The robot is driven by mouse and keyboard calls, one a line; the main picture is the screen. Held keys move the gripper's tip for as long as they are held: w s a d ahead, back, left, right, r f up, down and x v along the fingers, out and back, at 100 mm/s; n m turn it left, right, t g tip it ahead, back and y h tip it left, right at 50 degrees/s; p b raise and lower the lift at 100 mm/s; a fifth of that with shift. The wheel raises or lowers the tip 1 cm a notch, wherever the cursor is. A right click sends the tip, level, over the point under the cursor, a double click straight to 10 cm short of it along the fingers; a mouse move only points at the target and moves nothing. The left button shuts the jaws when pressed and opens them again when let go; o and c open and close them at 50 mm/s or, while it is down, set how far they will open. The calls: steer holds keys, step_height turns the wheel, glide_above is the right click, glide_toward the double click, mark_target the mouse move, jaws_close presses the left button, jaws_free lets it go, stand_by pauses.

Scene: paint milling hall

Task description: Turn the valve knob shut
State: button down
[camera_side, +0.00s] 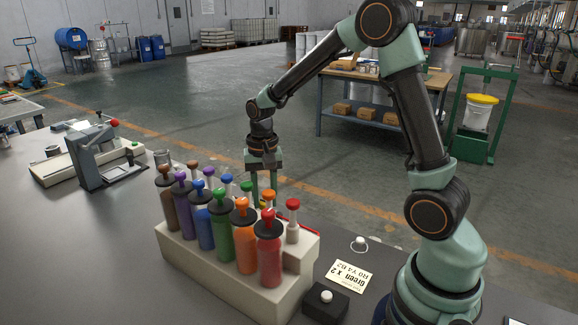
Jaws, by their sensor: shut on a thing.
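A pale rack (222,277) on the near bench holds a row of coloured bottles, from a brown one at the left to a red one (269,255) at the right. Behind the bottles stands a row of smaller coloured knobs, with a red knob (293,204) at the right end. My gripper (264,200) points straight down at this back row.
A card (349,276) marked "Green x 2" and a dark box with a white button (327,297) lie right of the rack. A grey lever device (103,160) stands at the left of the bench. A workbench (383,100) with cardboard boxes stands behind.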

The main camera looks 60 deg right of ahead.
steer(key=shift+r+m, duration=0.1)
steer(key=shift+m, duration=0.4)
steer(key=c, duration=0.5)
jaws_free()
step_height(320, 180, up, 12)
steer(key=shift+r, duration=0.1)
stand_by(0.4)
steer(key=s+a+n+t, duration=0.2)
steer(key=s+n, duration=0.1)
steer(key=s+a+r+n+t, duration=0.1)
steer(key=s+a+n, duration=0.1)
steer(key=s+n, duration=0.2)
steer(key=s+a+n+t, duration=0.2)
steer(key=s+n, duration=0.1)
steer(key=s, duration=0.1)
steer(key=shift+s+a+r+t, duration=0.2)
steer(key=shift+s+a+t, duration=0.05)
steer(key=shift+a+t, duration=0.1)
